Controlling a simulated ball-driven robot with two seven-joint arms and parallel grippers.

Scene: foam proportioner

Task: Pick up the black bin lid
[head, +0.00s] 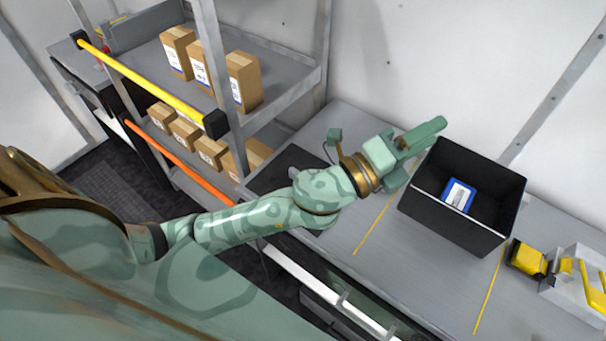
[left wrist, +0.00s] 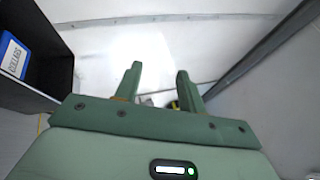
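A flat dark panel (head: 290,168) lies on the grey bench to the left of my left arm, partly hidden behind the wrist; it looks like the black bin lid. The black bin (head: 425,208) stands uncovered on the bench, with a blue labelled box (head: 459,195) inside. The bin also shows at the left edge of the left wrist view (left wrist: 50,62). My left gripper (head: 440,124) is above the bin's back left edge, away from the dark panel. In the left wrist view its fingers (left wrist: 158,82) are apart with nothing between them. My right gripper is not in view.
A shelf rack (head: 285,77) with several cardboard boxes (head: 243,82) stands left of the bench. Yellow (head: 150,82) and orange (head: 180,162) bars run along its front. A yellow-and-black object (head: 527,259) sits right of the bin. White walls close off the back.

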